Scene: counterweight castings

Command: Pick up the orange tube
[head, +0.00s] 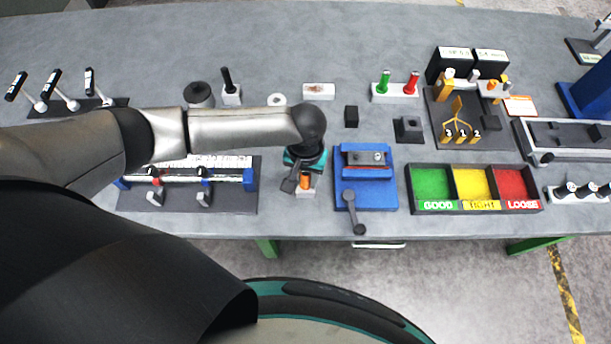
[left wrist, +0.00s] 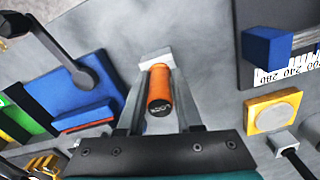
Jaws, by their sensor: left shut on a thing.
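The orange tube (head: 305,181) stands upright near the front edge of the table, and a light block shows at its foot. In the left wrist view the orange tube (left wrist: 160,88) is between the two fingers, its dark marked end toward the camera. My left gripper (head: 300,185) reaches down over it and is shut on it; the left wrist view shows the gripper (left wrist: 160,95) with a finger on each side. The light block (left wrist: 156,57) shows beyond the tube. My right gripper is not in view.
A blue vise-like fixture (head: 378,194) with a crank handle stands close to the right of the tube. A measuring fixture (head: 187,200) with blue ends stands to the left. A sorting tray (head: 420,208) with green, yellow and red compartments lies further right.

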